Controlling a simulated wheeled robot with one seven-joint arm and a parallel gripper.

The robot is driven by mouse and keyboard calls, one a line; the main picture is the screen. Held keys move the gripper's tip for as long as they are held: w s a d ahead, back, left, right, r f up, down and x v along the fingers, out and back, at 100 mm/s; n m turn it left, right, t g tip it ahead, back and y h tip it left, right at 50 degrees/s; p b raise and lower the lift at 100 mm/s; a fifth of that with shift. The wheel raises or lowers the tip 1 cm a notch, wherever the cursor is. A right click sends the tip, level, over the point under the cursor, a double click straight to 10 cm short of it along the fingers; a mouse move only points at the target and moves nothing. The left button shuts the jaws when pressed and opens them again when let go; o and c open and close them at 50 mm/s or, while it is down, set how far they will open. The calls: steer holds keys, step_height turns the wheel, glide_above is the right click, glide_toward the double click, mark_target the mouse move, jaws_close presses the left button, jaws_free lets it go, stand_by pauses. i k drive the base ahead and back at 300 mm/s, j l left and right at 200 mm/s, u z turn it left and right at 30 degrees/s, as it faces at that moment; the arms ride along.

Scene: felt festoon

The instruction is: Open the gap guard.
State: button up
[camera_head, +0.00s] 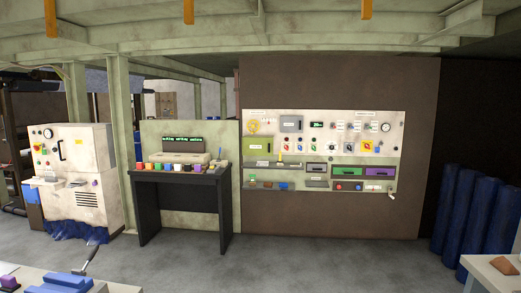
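A pale control panel (340,135) is fixed to the brown wall at centre right. It carries a yellow-green cover (256,148) at the left, a grey cover (291,124) at the top, and a row of grey, green (347,171) and purple (380,172) fronts lower down. Their labels are too small to read, so I cannot tell which one is the gap guard. The covers look closed from here. My gripper is not in view.
A dark desk (180,178) with a console and several coloured blocks stands left of the panel. A white machine (75,170) stands farther left. Blue rolls (480,215) stand at right. Table corners show at both lower edges. The grey floor (300,265) between is clear.

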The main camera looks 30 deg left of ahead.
mark_target(259, 147)
steer(key=i+j+u, duration=0.3)
steer(key=i+j, duration=0.15)
steer(key=i+j+u, duration=0.3)
steer(key=i, duration=0.35)
steer(key=i+j+u, duration=0.25)
steer(key=i, duration=0.35)
steer(key=i+u, duration=0.3)
steer(key=i, duration=2.1)
steer(key=i+z, duration=0.25)
steer(key=i, duration=0.2)
steer(key=i+j+z, duration=0.2)
steer(key=i, duration=0.25)
steer(key=i+j+z, duration=0.25)
steer(key=i, duration=0.2)
steer(key=i+j+z, duration=0.2)
steer(key=i, duration=0.25)
